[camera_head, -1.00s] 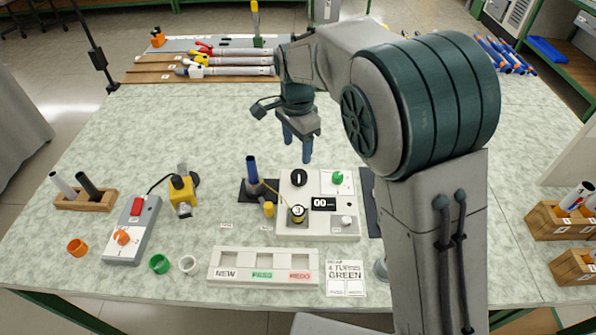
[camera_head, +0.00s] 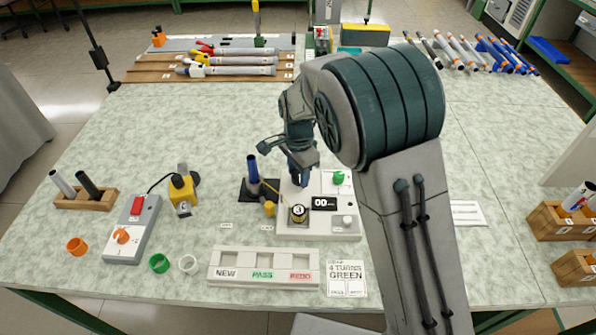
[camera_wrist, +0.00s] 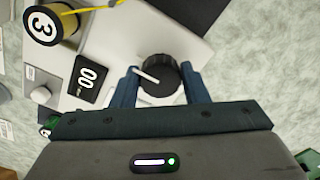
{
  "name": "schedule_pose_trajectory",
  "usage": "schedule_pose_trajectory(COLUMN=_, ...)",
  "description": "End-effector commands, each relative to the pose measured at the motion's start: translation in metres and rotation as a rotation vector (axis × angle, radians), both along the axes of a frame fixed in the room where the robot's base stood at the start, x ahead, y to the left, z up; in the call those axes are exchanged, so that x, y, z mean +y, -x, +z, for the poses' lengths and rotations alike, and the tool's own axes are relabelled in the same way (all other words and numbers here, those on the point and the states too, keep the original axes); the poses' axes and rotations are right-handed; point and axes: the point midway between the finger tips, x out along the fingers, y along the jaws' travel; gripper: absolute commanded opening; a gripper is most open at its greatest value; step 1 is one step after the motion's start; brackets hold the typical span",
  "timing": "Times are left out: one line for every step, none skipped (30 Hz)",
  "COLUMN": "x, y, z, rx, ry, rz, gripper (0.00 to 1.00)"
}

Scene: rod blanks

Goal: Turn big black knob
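The big black knob (camera_wrist: 160,76) with a white pointer line sits on the white control panel (camera_wrist: 115,30) in the wrist view. My gripper (camera_wrist: 160,88) is open, with its two blue fingers on either side of the knob. I cannot tell whether the fingers touch it. In the head view my gripper (camera_head: 299,180) is over the panel's upper left (camera_head: 290,233) and hides the knob. The panel also carries a display reading 00 (camera_head: 324,203), a green knob (camera_head: 338,178) and a round part marked 3 (camera_head: 298,214). A card (camera_head: 346,277) in front reads "4 turns green".
A blue-topped upright rod (camera_head: 253,168) and a yellow part (camera_head: 269,209) stand close left of the panel. A labelled tray (camera_head: 263,267) lies in front.

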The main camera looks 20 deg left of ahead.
Motion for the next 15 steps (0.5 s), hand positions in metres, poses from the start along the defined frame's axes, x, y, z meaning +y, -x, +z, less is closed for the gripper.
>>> schedule_pose_trajectory(x=0.0000, y=-0.0001, z=0.0002, rx=0.000, ry=0.000, rz=0.000, gripper=0.26)
schedule_pose_trajectory(x=0.0000, y=-0.0001, z=0.0003, rx=0.000, ry=0.000, rz=0.000, gripper=0.18)
schedule_pose_trajectory(x=0.0000, y=-0.0001, z=0.0003, rx=0.000, ry=0.000, rz=0.000, gripper=0.15)
schedule_pose_trajectory(x=0.0000, y=-0.0001, z=0.0003, rx=0.000, ry=0.000, rz=0.000, gripper=0.15)
schedule_pose_trajectory(x=0.0000, y=-0.0001, z=0.0004, rx=0.000, ry=0.000, rz=0.000, gripper=0.15)
schedule_pose_trajectory(x=0.0000, y=-0.0001, z=0.0004, rx=0.000, ry=0.000, rz=0.001, gripper=0.15)
schedule_pose_trajectory(x=0.0000, y=-0.0001, z=0.0004, rx=-0.001, ry=-0.001, rz=0.002, gripper=0.15)
schedule_pose_trajectory(x=0.0000, y=-0.0001, z=0.0005, rx=-0.001, ry=-0.001, rz=0.004, gripper=0.15)
schedule_pose_trajectory(x=-0.0001, y=-0.0002, z=0.0005, rx=-0.001, ry=-0.001, rz=0.008, gripper=0.15)
schedule_pose_trajectory(x=0.0000, y=-0.0001, z=0.0005, rx=-0.001, ry=-0.001, rz=0.012, gripper=0.15)
schedule_pose_trajectory(x=-0.0001, y=-0.0002, z=0.0006, rx=-0.001, ry=-0.001, rz=0.018, gripper=0.15)
schedule_pose_trajectory(x=-0.0001, y=-0.0002, z=0.0006, rx=-0.001, ry=-0.001, rz=0.027, gripper=0.15)
schedule_pose_trajectory(x=-0.0001, y=-0.0002, z=0.0007, rx=-0.001, ry=-0.001, rz=0.035, gripper=0.15)
schedule_pose_trajectory(x=-0.0003, y=-0.0002, z=0.0007, rx=-0.001, ry=-0.001, rz=0.046, gripper=0.15)
schedule_pose_trajectory(x=-0.0005, y=-0.0003, z=0.0008, rx=-0.001, ry=-0.001, rz=0.063, gripper=0.15)
